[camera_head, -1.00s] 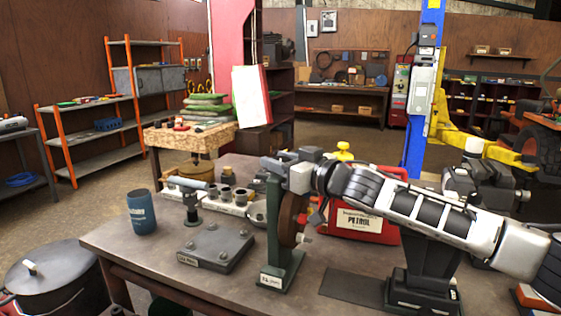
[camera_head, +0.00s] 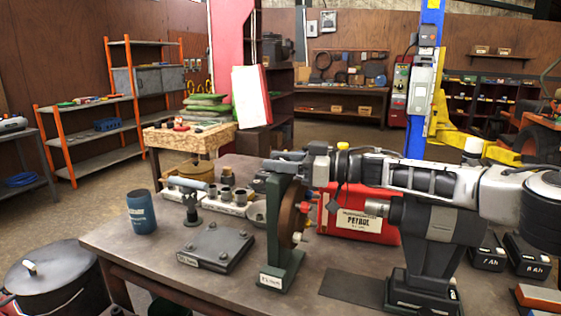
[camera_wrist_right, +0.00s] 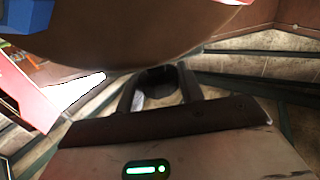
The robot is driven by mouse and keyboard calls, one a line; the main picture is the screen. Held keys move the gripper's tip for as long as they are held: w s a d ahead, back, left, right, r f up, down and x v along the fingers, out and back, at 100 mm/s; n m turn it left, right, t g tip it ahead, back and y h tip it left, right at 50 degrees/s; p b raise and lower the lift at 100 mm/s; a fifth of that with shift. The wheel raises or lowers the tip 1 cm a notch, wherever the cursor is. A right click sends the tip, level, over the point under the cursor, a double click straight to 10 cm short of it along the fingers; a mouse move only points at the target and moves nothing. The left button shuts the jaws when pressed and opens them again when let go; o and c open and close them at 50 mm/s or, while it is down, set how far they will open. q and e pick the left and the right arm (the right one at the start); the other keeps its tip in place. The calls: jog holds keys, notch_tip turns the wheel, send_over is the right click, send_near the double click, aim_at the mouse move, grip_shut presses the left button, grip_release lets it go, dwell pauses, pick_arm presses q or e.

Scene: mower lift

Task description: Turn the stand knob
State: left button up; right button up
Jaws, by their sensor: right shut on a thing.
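The dark green stand (camera_head: 281,240) is upright on the workbench, with a brown disc (camera_head: 290,212) on its right side. Small red and pale parts stick out from the disc. My right gripper (camera_head: 288,163) is at the top of the stand, its arm reaching in level from the right. In the right wrist view its two fingers (camera_wrist_right: 160,88) are shut around a dark rounded piece, the stand knob (camera_wrist_right: 157,78), just below the disc's large brown face. The knob is mostly hidden by the gripper in the head view. My left gripper is out of view.
A grey drill (camera_head: 430,225) stands right of the stand, before a red petrol can (camera_head: 355,222). A bolted metal plate (camera_head: 217,250) and a blue cup (camera_head: 142,212) are to the left. Black batteries (camera_head: 528,257) lie at the right. Bare bench (camera_head: 190,290) shows in front.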

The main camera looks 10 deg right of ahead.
aim_at(281, 158)
dwell(0.4)
jog(key=o, duration=1)
jog(key=shift+c, duration=0.2)
notch_tip(281, 158, up, 3)
jog(key=shift+b, duration=0.4)
jog(key=s+a+r, duration=0.2)
jog(key=s+r, duration=0.8)
jog(key=s, duration=0.3)
jog(key=shift+s+a+b, duration=0.3)
jog(key=shift+s+a, duration=0.05)
jog(key=shift+s, duration=0.05)
